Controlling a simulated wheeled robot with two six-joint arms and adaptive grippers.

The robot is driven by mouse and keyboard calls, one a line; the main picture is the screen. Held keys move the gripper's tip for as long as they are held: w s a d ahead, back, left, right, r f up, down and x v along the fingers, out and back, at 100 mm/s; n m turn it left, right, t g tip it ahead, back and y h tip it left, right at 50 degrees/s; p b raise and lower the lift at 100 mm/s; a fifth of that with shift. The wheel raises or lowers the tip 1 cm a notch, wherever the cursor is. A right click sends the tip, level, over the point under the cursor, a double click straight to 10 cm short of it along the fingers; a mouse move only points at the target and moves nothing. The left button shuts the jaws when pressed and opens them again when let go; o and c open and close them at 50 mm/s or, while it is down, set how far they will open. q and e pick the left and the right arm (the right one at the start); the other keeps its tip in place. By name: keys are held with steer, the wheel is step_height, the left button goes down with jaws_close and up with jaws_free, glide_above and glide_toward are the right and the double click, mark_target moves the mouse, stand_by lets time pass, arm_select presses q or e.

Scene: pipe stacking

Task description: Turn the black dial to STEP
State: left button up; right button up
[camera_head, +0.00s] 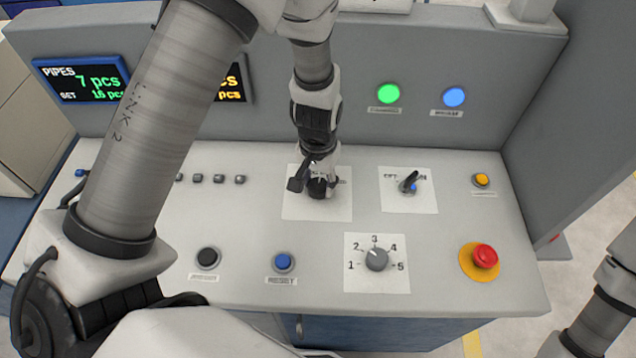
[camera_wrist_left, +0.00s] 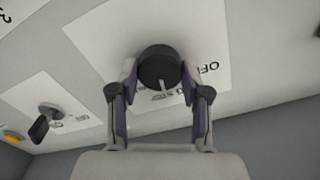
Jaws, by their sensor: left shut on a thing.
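The black dial (camera_head: 317,189) sits on a white label plate (camera_head: 300,210) on the sloped control panel. My left gripper (camera_head: 320,178) comes down on it from above and is shut on it. In the left wrist view the round dial (camera_wrist_left: 158,66) lies between the two fingers of my left gripper (camera_wrist_left: 158,80). The dial's light pointer line points down in that view, towards partly hidden lettering. An OFF-like label shows to its right. The exact setting is hard to read. My right gripper is not in view.
A lever switch (camera_head: 409,183) stands to the right of the dial. A numbered grey knob (camera_head: 376,259), a blue button (camera_head: 283,262), a black button (camera_head: 207,258) and a red emergency button (camera_head: 484,256) sit nearer. Green (camera_head: 388,94) and blue (camera_head: 454,97) lamps glow behind.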

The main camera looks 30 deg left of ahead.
mark_target(318, 185)
arm_select(q)
steer(key=shift+f+m+b, duration=0.1)
steer(key=shift+m+b, duration=0.2)
steer(key=shift+m, duration=0.7)
steer(key=o, duration=1.1)
steer(key=shift+o, duration=0.2)
step_height(318, 185, up, 12)
steer(key=shift+w, duration=0.1)
